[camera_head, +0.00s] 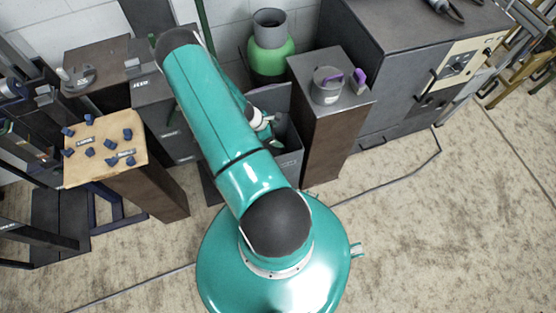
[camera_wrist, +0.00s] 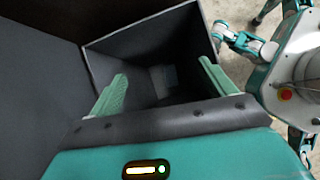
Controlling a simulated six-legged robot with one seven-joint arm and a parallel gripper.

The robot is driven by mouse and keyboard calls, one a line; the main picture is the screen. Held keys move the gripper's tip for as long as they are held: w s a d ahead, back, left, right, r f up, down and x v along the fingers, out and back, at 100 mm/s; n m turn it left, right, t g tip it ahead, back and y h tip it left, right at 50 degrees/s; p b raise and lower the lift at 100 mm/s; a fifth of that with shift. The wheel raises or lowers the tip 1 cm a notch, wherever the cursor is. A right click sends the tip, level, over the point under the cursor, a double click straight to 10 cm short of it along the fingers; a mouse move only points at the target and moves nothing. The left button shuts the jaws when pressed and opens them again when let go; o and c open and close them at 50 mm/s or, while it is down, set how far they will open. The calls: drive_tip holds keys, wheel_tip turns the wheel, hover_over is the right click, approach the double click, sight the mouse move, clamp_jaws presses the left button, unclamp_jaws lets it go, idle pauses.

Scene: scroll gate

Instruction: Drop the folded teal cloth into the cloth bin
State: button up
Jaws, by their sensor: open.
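The cloth bin appears to be the dark grey open box (camera_wrist: 128,38) that fills the middle of the wrist view. In the head view the grey bin (camera_head: 291,163) stands beside the brown pedestal, partly hidden by my arm. My gripper (camera_wrist: 163,70) is open over the bin's mouth, with its two green fingers wide apart and nothing between them. In the head view my gripper (camera_head: 273,136) is small and partly hidden. A faint paler patch (camera_wrist: 163,78) lies deep in the shaded bin; I cannot tell if it is the teal cloth.
A brown pedestal (camera_head: 330,130) with a grey lidded pot (camera_head: 328,88) stands right of the bin. A green gas cylinder (camera_head: 270,58) is behind. At left, a wooden-topped stand (camera_head: 105,150) holds several small blue pieces. The floor at right is mostly clear, with a cable across it.

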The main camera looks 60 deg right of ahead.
drive_tip(key=v, duration=0.6)
drive_tip(key=shift+s, duration=0.1)
idle(0.5)
